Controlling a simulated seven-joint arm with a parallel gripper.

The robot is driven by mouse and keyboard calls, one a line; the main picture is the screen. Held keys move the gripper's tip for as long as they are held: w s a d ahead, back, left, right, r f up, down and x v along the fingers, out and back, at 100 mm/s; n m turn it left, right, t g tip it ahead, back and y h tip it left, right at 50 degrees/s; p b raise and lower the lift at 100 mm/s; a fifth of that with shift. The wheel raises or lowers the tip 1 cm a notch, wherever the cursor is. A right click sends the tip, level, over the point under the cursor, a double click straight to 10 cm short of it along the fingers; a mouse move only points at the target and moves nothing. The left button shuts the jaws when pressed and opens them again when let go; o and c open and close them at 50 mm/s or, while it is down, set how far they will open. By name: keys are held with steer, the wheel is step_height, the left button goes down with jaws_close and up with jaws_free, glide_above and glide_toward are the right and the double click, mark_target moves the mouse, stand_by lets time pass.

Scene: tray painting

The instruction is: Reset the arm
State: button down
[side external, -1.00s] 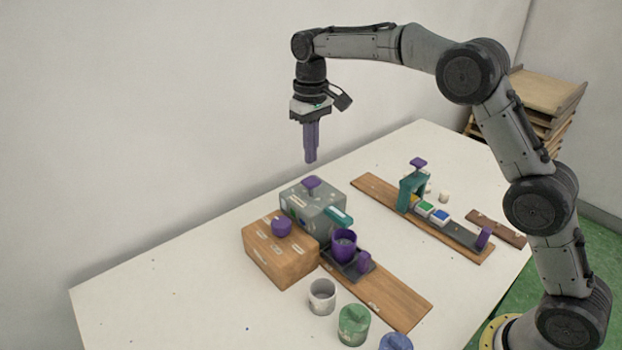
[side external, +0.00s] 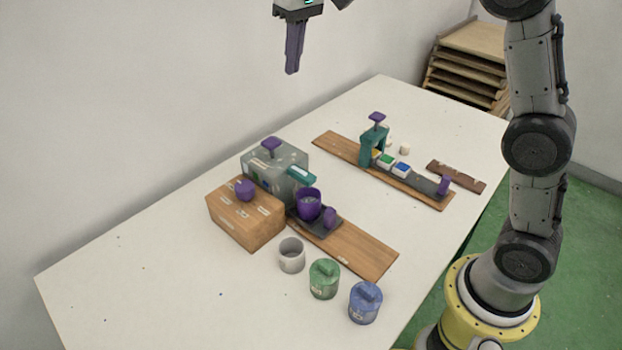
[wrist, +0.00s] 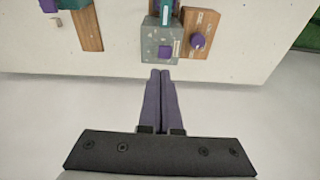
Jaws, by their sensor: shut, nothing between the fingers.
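My gripper (side external: 293,70) hangs high above the far side of the table, its two purple fingers pointing down and closed together. In the wrist view my gripper (wrist: 160,74) shows its fingers side by side with nothing between them. The gripper is well apart from everything on the table (side external: 160,290). Part of the wrist is cut off by the top of the side view.
A grey machine (side external: 285,165) and a wooden box (side external: 245,225), both with purple knobs, stand mid-table. A teal press (side external: 372,147) stands behind right.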

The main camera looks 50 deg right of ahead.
steer(key=s+d+r+t, duration=0.2)
steer(key=s+r, duration=0.1)
steer(key=s, duration=1.6)
steer(key=s+f+t, duration=0.1)
steer(key=s+f, duration=1)
steer(key=f, duration=0.1)
steer(key=shift+s+d+f+t, duration=0.2)
steer(key=shift+d+f+t, duration=0.1)
steer(key=shift+d, duration=0.1)
steer(key=shift+r, duration=0.1)
